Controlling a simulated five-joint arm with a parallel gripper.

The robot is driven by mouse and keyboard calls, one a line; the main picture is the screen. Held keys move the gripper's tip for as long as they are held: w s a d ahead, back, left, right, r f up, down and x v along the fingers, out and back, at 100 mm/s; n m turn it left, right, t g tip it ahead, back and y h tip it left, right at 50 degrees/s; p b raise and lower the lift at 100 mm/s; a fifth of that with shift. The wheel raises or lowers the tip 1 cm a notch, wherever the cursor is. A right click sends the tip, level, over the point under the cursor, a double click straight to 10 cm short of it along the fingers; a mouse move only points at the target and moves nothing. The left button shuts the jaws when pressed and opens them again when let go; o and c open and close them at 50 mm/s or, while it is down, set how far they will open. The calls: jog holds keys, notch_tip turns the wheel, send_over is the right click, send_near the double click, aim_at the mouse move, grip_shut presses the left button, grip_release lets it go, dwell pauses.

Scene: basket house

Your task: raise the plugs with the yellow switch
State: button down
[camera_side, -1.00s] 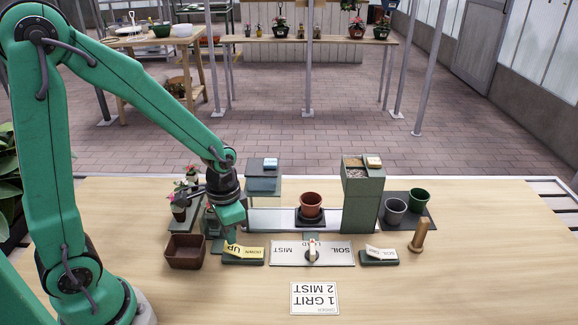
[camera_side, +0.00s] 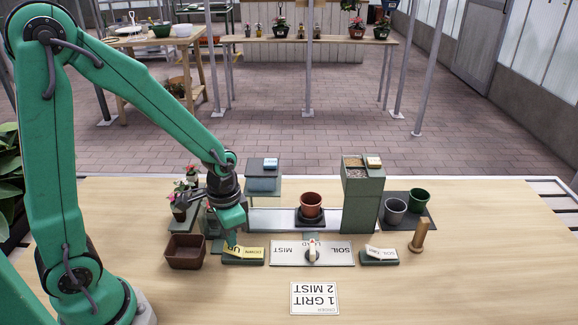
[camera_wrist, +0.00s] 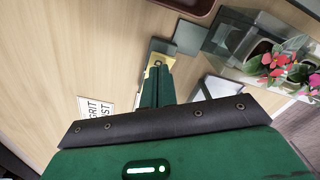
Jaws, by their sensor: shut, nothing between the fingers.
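The yellow switch (camera_side: 243,253) is a yellow rocker marked UP and DOWN on a dark green base, at the front left of the station in the side view. My gripper (camera_side: 231,240) is shut and empty, with its tip at the UP end of the switch. In the wrist view the closed fingers (camera_wrist: 160,75) overlap the yellow plate (camera_wrist: 150,74). I cannot tell whether they touch it. The plugs cannot be made out; small potted flowers (camera_side: 187,190) stand behind my gripper, partly hidden by it.
A brown tray (camera_side: 185,252) lies just left of the switch. A terracotta pot (camera_side: 311,204) stands behind. The front table is clear around an order card (camera_side: 314,298).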

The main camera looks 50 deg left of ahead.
jog(key=shift+f, duration=0.9)
dwell(0.8)
jog(key=shift+r, duration=3.5)
jog(key=s+r+n+t, duration=0.1)
jog(key=s+r+t, duration=0.1)
jog(key=r, duration=0.5)
jog(key=s+r+n+t, duration=0.2)
jog(key=s+r+t, duration=0.1)
jog(key=s+r, duration=0.2)
jog(key=shift+s+a+r+t, duration=0.15)
jog(key=shift+a+r+t, duration=0.15)
jog(key=shift+r, duration=0.95)
dwell(0.3)
